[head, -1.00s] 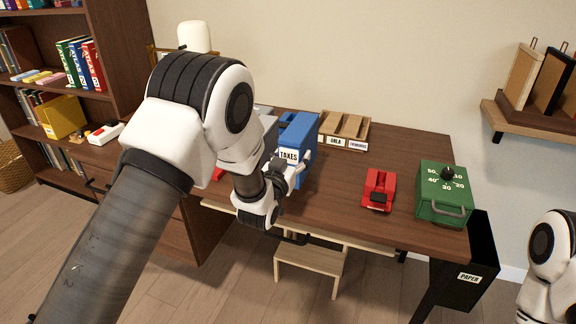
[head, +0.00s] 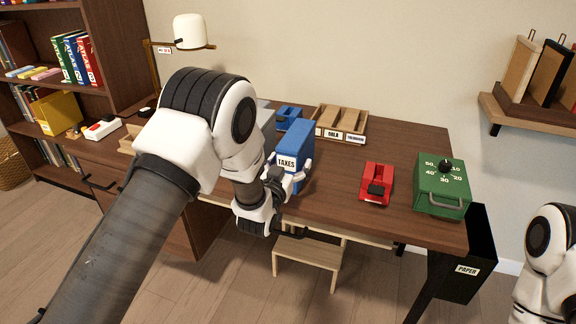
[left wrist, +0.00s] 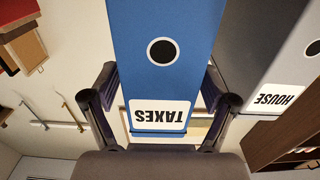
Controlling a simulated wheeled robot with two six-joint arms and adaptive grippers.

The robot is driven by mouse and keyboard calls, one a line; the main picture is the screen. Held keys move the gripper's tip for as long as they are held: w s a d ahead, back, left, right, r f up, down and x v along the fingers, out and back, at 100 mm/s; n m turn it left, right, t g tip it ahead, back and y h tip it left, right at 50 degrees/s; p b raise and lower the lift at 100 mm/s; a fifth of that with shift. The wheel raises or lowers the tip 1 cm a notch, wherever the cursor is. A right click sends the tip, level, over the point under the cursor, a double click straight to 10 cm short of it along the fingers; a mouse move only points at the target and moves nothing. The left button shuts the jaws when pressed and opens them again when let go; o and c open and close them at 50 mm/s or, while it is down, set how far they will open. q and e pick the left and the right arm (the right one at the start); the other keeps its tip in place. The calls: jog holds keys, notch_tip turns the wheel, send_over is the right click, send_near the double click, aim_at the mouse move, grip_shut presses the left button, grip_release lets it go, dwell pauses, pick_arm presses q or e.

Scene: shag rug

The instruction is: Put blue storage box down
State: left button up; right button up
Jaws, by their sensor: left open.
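The blue storage box (head: 294,142), labelled TAXES, stands upright at the front part of the desk (head: 335,185). My left gripper (head: 289,174) is at its front, with one finger on each side of it. In the left wrist view the blue box (left wrist: 165,75) lies between the two spread fingers (left wrist: 158,100), with its label and round hole facing the camera. The jaws are open. The box appears to rest on the desk, but its lower edge is partly hidden by my gripper. My right gripper is out of view; only part of my right arm shows.
A grey box labelled HOUSE (left wrist: 265,70) stands beside the blue box. A small blue item (head: 289,116) and a wooden sorter (head: 342,122) are behind. A red device (head: 376,183) and a green timer box (head: 441,186) stand to the right, with bare desk between.

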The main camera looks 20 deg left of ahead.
pick_arm(q)
jog(key=s, duration=1.2)
jog(key=s+a+f+g+y, duration=0.1)
jog(key=s+a+f+g, duration=0.1)
jog(key=s+f+g, duration=0.65)
jog(key=s+a+f+g, duration=0.15)
jog(key=s+f, duration=0.35)
jog(key=f, duration=0.8)
jog(key=s+f+g, duration=0.4)
jog(key=s, duration=0.6)
jog(key=s+a+f+g, duration=0.1)
jog(key=s+f+g, duration=0.3)
jog(key=s, duration=0.6)
jog(key=shift+s+f+n+h, duration=0.15)
jog(key=shift+f+n+h, duration=0.15)
jog(key=shift+n, duration=0.1)
